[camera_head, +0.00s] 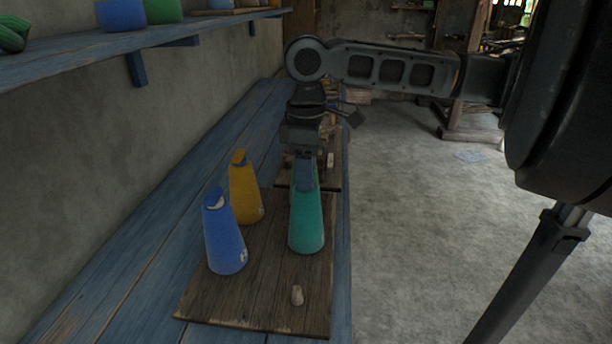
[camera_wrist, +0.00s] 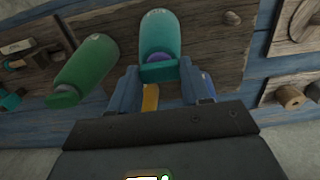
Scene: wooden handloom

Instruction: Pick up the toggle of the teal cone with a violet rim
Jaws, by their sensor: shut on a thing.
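The teal cone (camera_head: 306,225) stands on the dark wooden board, near its right edge. In the wrist view the teal cone (camera_wrist: 158,30) shows its violet rim (camera_wrist: 158,58) at the narrow end, with a teal toggle (camera_wrist: 160,73) beside it. My gripper (camera_head: 304,175) reaches down from above onto the cone's top. In the wrist view my gripper (camera_wrist: 163,85) has a finger on each side of the toggle and is shut on it. In the head view the fingers hide the toggle and rim.
A blue cone (camera_head: 225,240) and an orange cone (camera_head: 244,190) stand left of the teal one. A green cone (camera_wrist: 88,65) is close by in the wrist view. A blue shelf (camera_head: 120,42) runs along the wall.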

